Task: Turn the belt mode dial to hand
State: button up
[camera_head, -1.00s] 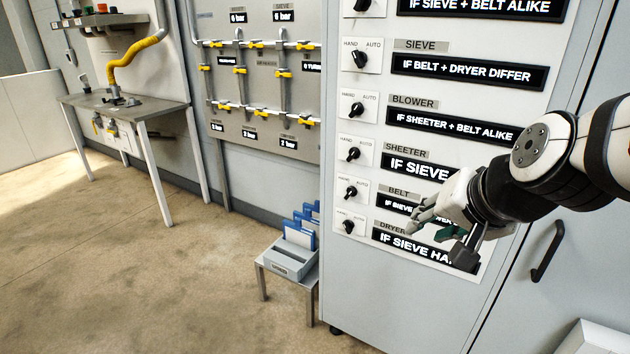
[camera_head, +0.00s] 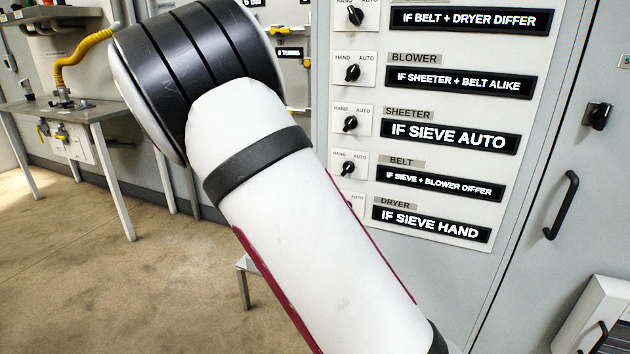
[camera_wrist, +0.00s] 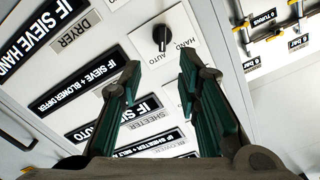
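The belt mode dial (camera_head: 347,168) is a small black knob on a white HAND/AUTO plate, left of the BELT label. Its long axis leans up-right, toward AUTO. In the wrist view the dial (camera_wrist: 161,38) is upright in the picture, in line with the AUTO print below it. My gripper (camera_wrist: 160,72) is open and empty. Its two green-padded fingers point at the panel, with the dial beyond the tips and between their lines. They appear apart from it. In the head view my arm hides the gripper and most of the dryer dial.
The sheeter dial (camera_head: 349,123) and blower dial (camera_head: 352,73) are above the belt dial. The DRYER label (camera_head: 393,202) is below. A cabinet door with a black handle (camera_head: 562,205) is to the right. A workbench (camera_head: 90,112) and open floor are to the left.

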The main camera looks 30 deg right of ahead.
aim_at(346, 171)
jog(key=b+x, duration=0.1)
jog(key=x, duration=0.5)
jog(key=b+x, duration=0.1)
jog(key=x, duration=0.6)
jog(key=shift+w+d+r, duration=0.2)
jog(key=shift+w, duration=0.1)
jog(key=shift+c, duration=0.6)
grip_shut()
